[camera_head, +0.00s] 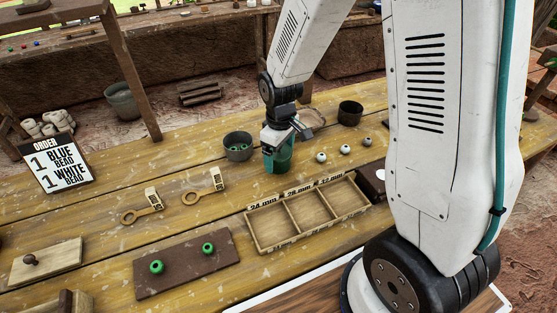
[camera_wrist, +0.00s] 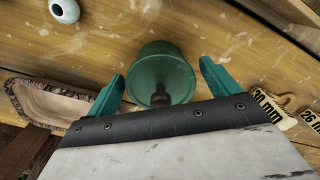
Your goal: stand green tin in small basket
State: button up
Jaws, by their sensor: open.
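The green tin (camera_wrist: 162,62) is round, with a dark knob on its near side in the wrist view. It lies between the two teal fingers of my gripper (camera_wrist: 158,78), with a gap visible on each side. In the head view, the green tin (camera_head: 279,161) stands on the plank table beneath my gripper (camera_head: 277,150), which partly hides it. My gripper is open around the tin. I cannot make out a small basket for certain in either view.
A three-part wooden tray (camera_head: 262,237) lies in front. A bark-edged wooden dish (camera_wrist: 50,108) and a dark pot (camera_head: 350,113) are behind. Several loose beads (camera_head: 321,157) lie right.

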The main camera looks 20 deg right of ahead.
jog(key=c, duration=1)
